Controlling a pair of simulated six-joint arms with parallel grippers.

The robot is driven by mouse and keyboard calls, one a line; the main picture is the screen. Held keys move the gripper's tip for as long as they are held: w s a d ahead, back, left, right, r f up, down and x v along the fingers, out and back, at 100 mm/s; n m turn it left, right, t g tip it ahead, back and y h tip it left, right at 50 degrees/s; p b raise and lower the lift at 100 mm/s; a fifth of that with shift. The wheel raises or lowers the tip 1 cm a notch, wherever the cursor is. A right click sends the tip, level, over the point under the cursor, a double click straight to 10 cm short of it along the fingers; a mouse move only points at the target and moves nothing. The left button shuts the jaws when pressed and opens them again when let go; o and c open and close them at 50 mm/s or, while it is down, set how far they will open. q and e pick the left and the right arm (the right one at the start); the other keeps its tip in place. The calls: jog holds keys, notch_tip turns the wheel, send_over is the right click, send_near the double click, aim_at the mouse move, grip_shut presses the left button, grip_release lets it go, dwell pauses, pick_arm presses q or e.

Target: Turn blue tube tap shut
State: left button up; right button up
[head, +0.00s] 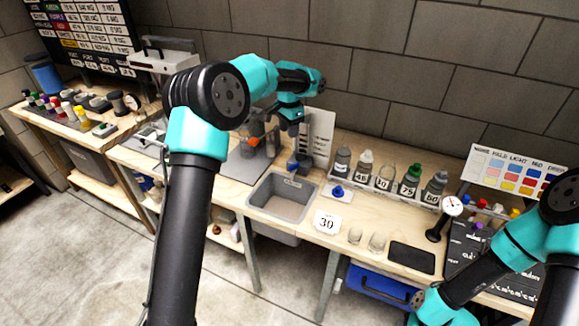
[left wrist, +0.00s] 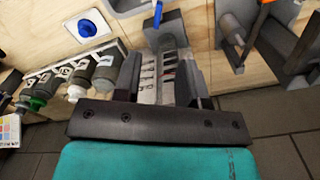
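A small blue lever (left wrist: 158,13) stands on a dark grey block (left wrist: 168,32) at the sink's edge in the left wrist view. In the head view a dark blue-grey block (head: 300,164) stands behind the sink; its lever is too small to make out. A separate blue knob (head: 338,191) sits on a white plate right of the sink; it also shows in the left wrist view (left wrist: 87,28). My left gripper (left wrist: 158,78) is open and empty, with the grey block beyond its fingertips. My right gripper is out of view; only its arm shows.
A grey sink (head: 283,197) is set into the wooden bench. A rack of several bottles (head: 387,177) stands to its right, with a white lettered board (head: 319,132) behind. An orange-topped fixture (head: 253,142) is to the left.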

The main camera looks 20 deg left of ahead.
aim_at(294, 167)
pick_arm(q)
notch_tip(294, 167, down, 17)
jog(key=shift+r, duration=0.2)
dwell(0.4)
grip_shut()
